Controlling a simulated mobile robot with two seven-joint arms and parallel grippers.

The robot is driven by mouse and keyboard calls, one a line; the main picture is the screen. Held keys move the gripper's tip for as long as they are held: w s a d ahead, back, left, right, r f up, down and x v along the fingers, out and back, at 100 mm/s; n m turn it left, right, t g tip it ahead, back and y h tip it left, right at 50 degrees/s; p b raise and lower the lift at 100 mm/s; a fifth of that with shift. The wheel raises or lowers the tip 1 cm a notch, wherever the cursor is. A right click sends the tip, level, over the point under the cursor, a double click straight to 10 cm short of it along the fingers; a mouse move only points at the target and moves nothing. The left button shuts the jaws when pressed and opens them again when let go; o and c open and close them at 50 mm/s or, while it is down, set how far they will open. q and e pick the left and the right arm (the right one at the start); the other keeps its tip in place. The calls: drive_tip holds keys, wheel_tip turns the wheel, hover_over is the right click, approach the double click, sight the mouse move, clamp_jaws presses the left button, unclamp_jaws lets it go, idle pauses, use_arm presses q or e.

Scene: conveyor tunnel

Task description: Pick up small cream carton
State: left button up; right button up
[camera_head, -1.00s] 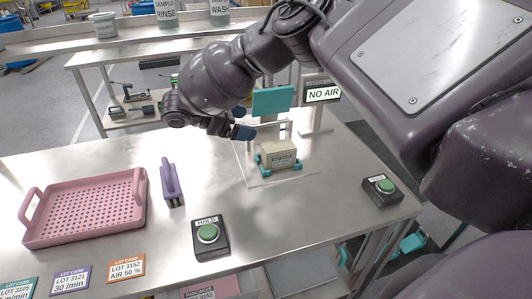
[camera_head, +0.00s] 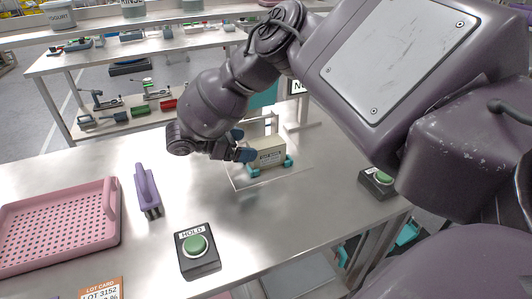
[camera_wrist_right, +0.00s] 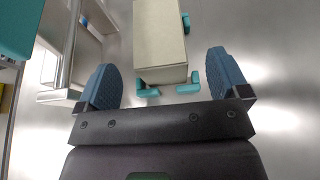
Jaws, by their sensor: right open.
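The small cream carton (camera_head: 268,152) stands on the steel table among teal corner holders (camera_head: 255,172), inside a clear-edged square. In the right wrist view the carton (camera_wrist_right: 160,40) lies ahead of and between the two blue fingertips, with gaps on both sides. My right gripper (camera_head: 243,145) is open and empty, at the carton's left end in the head view. It also shows in the right wrist view (camera_wrist_right: 165,85), its fingers to either side of the carton's near end. Part of the carton is hidden behind a finger in the head view. My left gripper is not in view.
A pink perforated tray (camera_head: 113,235) and a purple-handled brush (camera_head: 147,190) are on the left. A HOLD button box (camera_head: 199,262) stands in front and another button box (camera_head: 374,184) at right. A teal part (camera_head: 264,95) on a stand rises behind the carton.

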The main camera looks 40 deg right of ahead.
sight(253, 145)
drive_tip(key=x, duration=0.4)
drive_tip(key=shift+s+d+f, duration=0.1)
drive_tip(key=shift+d+f, duration=0.1)
drive_tip(key=shift+d, duration=0.35)
drive_tip(key=shift+c, duration=0.4)
drive_tip(key=c, duration=1)
drive_tip(key=shift+c, duration=0.2)
